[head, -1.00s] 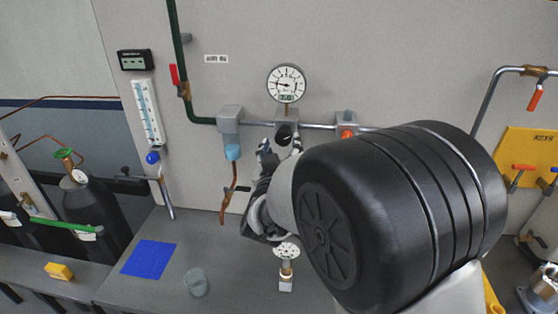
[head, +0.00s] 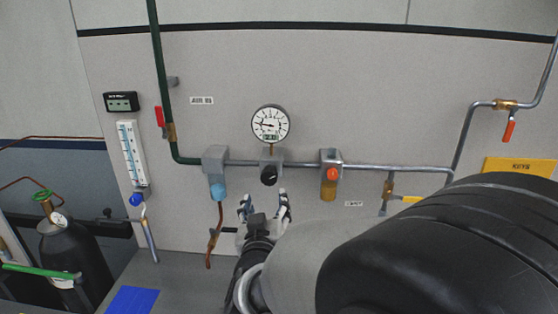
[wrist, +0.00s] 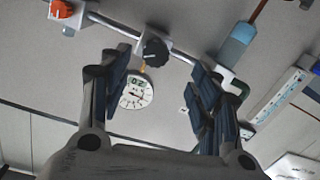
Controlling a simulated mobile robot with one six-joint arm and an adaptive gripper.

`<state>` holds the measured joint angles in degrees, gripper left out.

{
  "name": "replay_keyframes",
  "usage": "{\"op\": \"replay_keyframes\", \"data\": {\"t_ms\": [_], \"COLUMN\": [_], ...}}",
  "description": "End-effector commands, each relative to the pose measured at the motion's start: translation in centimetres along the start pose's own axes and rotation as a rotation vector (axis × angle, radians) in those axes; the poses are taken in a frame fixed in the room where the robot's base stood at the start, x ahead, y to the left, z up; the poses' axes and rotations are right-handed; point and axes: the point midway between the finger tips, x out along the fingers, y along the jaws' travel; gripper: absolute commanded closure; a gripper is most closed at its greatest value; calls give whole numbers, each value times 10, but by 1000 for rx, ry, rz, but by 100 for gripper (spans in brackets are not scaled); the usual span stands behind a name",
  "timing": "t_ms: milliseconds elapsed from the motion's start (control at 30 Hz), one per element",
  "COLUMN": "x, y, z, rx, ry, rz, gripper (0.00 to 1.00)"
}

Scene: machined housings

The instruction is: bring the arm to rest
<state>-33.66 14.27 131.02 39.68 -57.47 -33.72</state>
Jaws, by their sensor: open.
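My gripper (head: 264,207) is in the head view, in front of the wall, with its fingers pointing up just below a black knob (head: 269,175). The fingers are spread apart with nothing between them. In the wrist view my gripper (wrist: 160,95) also shows open and empty, with its two fingers at left and right. Between them appear a round dial gauge (wrist: 137,92) and the black knob (wrist: 155,51) above it. My arm's large black joint fills the lower right of the head view and hides part of the bench and wall.
A grey pipe (head: 400,168) runs along the wall with a blue-bowled unit (head: 217,190) and an orange-knobbed unit (head: 332,174). A red-handled valve (head: 509,131) is at right. A dark gas cylinder (head: 75,255) stands at left. A blue mat (head: 132,300) lies on the bench.

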Motion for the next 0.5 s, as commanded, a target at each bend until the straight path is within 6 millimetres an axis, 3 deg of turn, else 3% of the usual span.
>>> {"op": "replay_keyframes", "data": {"t_ms": [133, 267, 367, 500], "x": [-16, -50, -87, -150], "y": [22, 40, 58, 89], "z": [-2, 9, 24, 55], "rx": [94, 149, 170, 182], "ry": [-122, -274, -405, -608], "rz": [-121, -223, -272, -285], "gripper": [43, 43, 43, 43]}}
